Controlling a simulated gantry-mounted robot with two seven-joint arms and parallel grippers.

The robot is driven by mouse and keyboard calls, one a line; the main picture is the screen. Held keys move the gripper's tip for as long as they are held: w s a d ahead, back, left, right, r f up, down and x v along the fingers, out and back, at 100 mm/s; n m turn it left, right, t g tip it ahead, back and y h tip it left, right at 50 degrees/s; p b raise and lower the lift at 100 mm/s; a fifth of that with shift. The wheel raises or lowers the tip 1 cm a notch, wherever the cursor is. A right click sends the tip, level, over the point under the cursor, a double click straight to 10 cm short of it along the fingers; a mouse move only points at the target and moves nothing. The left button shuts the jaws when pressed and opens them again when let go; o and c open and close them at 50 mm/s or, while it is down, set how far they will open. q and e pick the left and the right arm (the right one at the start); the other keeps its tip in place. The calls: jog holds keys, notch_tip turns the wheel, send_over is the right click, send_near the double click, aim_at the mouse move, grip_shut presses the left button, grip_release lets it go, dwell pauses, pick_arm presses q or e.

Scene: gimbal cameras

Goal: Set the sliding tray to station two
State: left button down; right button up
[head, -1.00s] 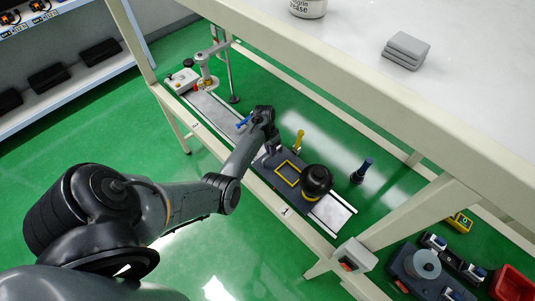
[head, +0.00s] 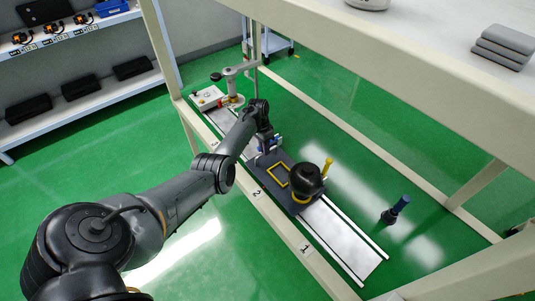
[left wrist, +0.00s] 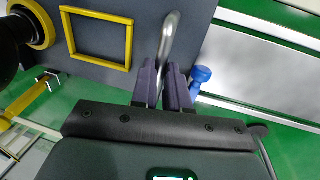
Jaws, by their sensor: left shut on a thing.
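The sliding tray (head: 270,188) is a dark grey plate with a yellow square outline, on a pale rail (head: 345,243) under the bench. It lies beside the rail label 2 (head: 256,194), away from label 1 (head: 305,247). A black rounded object (head: 307,179) with a yellow ring stands on the tray. My left gripper (head: 266,146) is at the tray's far-left end. In the left wrist view, its fingers (left wrist: 163,85) are shut on the tray's bent metal handle (left wrist: 169,38). My right gripper is not in view.
A white device with an arm (head: 236,75) is at the rail's far end. The bench leg (head: 168,60) and bench top edge frame the space. Bare rail shows at the near end.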

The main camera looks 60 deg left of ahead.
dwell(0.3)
pick_arm(q)
jog(key=c, duration=1.1)
grip_release()
jog(key=shift+r, duration=0.1)
jog(key=r, duration=0.3)
jog(key=a+r+p, duration=0.1)
jog(key=r, duration=0.3)
jog(key=a+r+p, duration=0.1)
jog(key=r, duration=0.2)
jog(key=shift+s+a+r, duration=0.1)
jog(key=shift+r, duration=0.1)
jog(key=shift+s+f, duration=0.1)
